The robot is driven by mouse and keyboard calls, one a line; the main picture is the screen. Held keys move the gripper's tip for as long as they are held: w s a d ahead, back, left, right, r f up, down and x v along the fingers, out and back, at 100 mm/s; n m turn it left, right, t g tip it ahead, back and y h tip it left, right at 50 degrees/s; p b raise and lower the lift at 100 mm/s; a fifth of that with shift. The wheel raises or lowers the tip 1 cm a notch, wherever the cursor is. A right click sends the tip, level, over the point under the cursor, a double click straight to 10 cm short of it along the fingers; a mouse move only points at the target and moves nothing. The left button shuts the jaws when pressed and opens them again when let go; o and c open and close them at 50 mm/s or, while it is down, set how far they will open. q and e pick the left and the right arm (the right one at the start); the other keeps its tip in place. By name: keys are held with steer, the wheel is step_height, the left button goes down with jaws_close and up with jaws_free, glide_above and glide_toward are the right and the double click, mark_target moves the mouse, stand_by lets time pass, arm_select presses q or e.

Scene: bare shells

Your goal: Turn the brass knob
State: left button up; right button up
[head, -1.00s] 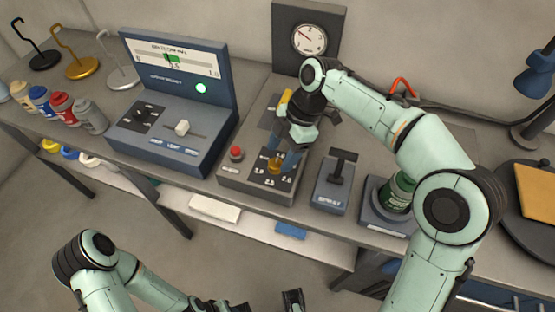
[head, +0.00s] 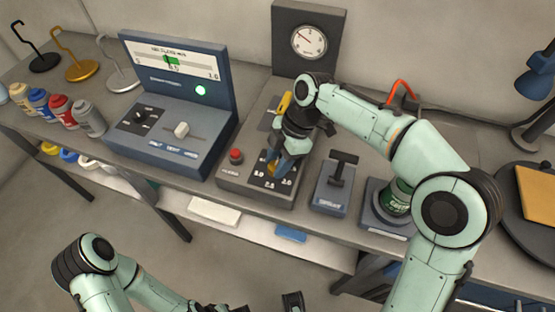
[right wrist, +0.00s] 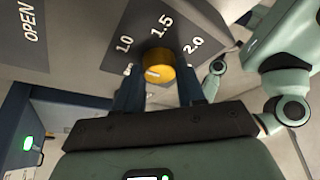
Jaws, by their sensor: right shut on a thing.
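The brass knob (right wrist: 160,65) sits on a dark dial plate with 1.0, 1.5 and 2.0 printed around it. A pale mark on its face points left in the right wrist view. My right gripper (right wrist: 158,88) is shut on the knob, one finger at each side. In the head view my right gripper (head: 274,166) reaches down onto the grey control box (head: 228,184) and mostly hides the knob. My left gripper (head: 266,304) is at the bottom edge, partly cut off, its fingertips apart and empty, well away from the box.
A red button (head: 236,156) is left of the dial plate. A blue console (head: 165,140) stands to the left. A gauge (head: 308,42) is behind.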

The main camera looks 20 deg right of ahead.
steer(key=shift+m, duration=0.3)
steer(key=m+t+b, duration=0.1)
steer(key=m+b, duration=0.1)
steer(key=m, duration=0.1)
steer(key=shift+s+m+t, duration=0.15)
steer(key=shift+m+t, duration=0.25)
steer(key=m+t, duration=0.1)
steer(key=m, duration=0.1)
steer(key=m+h+b, duration=0.1)
steer(key=m, duration=0.2)
steer(key=shift+s+t, duration=0.15)
steer(key=shift+t, duration=0.25)
steer(key=m+h, duration=0.1)
steer(key=m, duration=0.2)
steer(key=m+t+h, duration=0.1)
steer(key=m, duration=0.2)
steer(key=shift+a+m+t+b, duration=0.2)
steer(key=shift+m+t+b, duration=0.1)
steer(key=shift+b, duration=0.05)
steer(key=m+h+b, duration=0.1)
steer(key=m, duration=0.3)
steer(key=shift+a+h, duration=0.15)
steer(key=shift+h, duration=0.25)
steer(key=shift+m+h, duration=0.6)
steer(key=shift+m, duration=1.1)
steer(key=shift+s, duration=0.1)
steer(key=o, duration=1)
